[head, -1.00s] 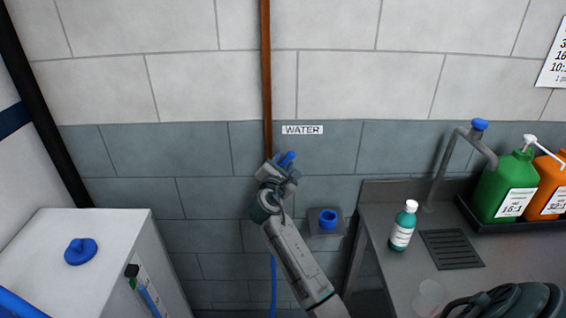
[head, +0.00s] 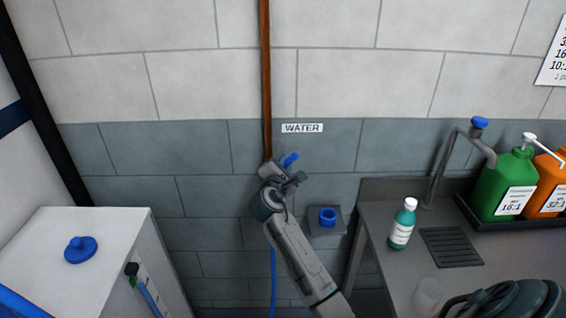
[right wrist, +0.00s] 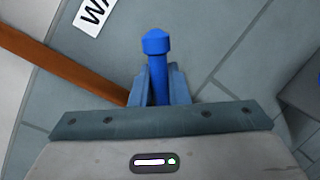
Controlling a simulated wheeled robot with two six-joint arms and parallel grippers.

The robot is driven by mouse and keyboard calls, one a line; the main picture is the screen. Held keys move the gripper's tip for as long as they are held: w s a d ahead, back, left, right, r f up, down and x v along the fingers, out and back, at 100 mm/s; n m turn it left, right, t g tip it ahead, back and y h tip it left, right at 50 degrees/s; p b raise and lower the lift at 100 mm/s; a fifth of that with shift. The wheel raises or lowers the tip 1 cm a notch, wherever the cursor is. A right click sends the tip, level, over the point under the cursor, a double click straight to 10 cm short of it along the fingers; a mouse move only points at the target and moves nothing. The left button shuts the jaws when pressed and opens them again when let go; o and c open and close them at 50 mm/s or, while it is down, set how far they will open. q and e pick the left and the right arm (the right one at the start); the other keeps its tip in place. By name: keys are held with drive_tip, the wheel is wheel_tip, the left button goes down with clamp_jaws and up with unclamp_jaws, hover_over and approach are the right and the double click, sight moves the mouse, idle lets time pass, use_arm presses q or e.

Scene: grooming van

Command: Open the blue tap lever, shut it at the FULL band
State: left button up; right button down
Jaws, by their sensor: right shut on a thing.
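The blue tap lever (head: 291,159) is on the wall at the foot of the copper pipe, just below the WATER label. In the right wrist view the lever (right wrist: 156,62) stands between the two fingers, its knobbed end sticking out past them. My right gripper (head: 285,172) is shut on the lever. The tap body is hidden behind the gripper. A white tank (head: 110,225) stands at the lower left with a blue cap on top and a level strip (head: 146,290) on its side. Band markings on the strip are too small to read. My left gripper is not in view.
A grey sink counter (head: 385,265) stands at the right, with a teal bottle (head: 402,228), a clear cup (head: 427,295), a faucet and green and orange jugs. A blue hose (head: 273,280) hangs below the tap. A blue ring (head: 328,216) sits on a wall bracket.

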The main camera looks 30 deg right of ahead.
drive_tip(key=shift+s+d+f+m+y+b, duration=0.15)
drive_tip(key=shift+d+f+m+y, duration=0.15)
drive_tip(key=shift+f+m, duration=0.65)
drive_tip(key=shift+s+d+f+m+y+b, duration=0.15)
drive_tip(key=shift+f+m+y, duration=0.35)
drive_tip(key=shift+m, duration=0.9)
drive_tip(key=shift+s+d+f+m+y+b, duration=0.15)
drive_tip(key=shift+d+f+m+y, duration=0.15)
drive_tip(key=shift+f+m, duration=0.65)
drive_tip(key=shift+a+r+m, duration=0.1)
drive_tip(key=shift+r+m, duration=0.1)
drive_tip(key=shift+m, duration=0.1)
drive_tip(key=c, duration=1.4)
unclamp_jaws()
drive_tip(key=shift+c, duration=0.2)
drive_tip(key=b+v, duration=0.2)
drive_tip(key=v, duration=0.8)
drive_tip(key=shift+s+a+r+b, duration=0.25)
drive_tip(key=shift+b, duration=0.15)
